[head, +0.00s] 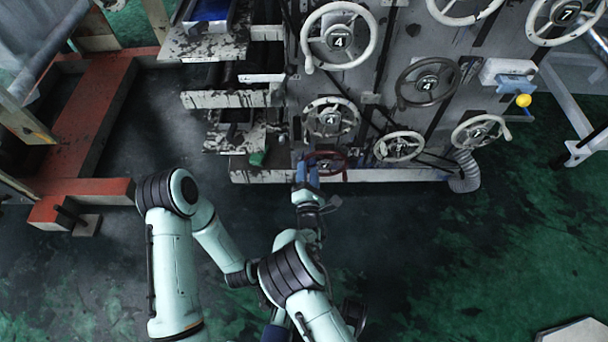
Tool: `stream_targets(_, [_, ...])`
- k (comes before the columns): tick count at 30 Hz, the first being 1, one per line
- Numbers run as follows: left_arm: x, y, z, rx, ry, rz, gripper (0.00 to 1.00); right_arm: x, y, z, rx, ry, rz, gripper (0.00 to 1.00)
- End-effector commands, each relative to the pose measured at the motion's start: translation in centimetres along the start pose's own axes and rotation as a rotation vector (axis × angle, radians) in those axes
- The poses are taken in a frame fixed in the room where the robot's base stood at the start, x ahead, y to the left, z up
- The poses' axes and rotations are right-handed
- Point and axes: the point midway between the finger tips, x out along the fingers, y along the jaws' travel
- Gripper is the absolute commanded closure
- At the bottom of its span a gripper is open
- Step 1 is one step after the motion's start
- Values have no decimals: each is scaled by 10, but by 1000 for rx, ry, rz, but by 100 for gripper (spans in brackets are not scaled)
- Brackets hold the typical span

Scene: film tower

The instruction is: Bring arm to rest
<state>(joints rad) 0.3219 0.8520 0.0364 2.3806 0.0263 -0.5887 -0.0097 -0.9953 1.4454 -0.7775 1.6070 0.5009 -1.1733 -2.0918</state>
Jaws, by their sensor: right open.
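My right gripper (306,174) has blue fingers and is open. It is at the left side of a small dark red handwheel (327,163), low on the grey machine panel. The fingers overlap the wheel's left rim in the picture. I cannot tell whether they touch it. My left arm comes in from the left and bends down to the right. Its far end passes behind my right arm, so I cannot make out the left gripper's fingers.
Several pale handwheels, such as one at the top (340,42), stand out from the panel. A yellow knob (523,100) and a ribbed hose (466,172) are at right. A red-orange frame (92,130) stands at left. The stained floor (430,255) is open at right.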

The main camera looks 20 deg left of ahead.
Motion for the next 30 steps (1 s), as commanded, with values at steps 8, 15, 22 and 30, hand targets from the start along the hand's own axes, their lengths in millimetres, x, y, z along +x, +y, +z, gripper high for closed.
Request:
stream_targets(8, [1,0,-2,0,5,0,57,2,-3,3,0,-1,-1,53])
stream_targets(15, [1,0,-2,0,5,0,57,2,-3,3,0,-1,-1,53])
stream_targets(22, [1,0,-2,0,5,0,57,2,-3,3,0,-1,-1,53])
stream_targets(30, [1,0,-2,0,4,0,57,-14,-78,18,203,6,-187,53])
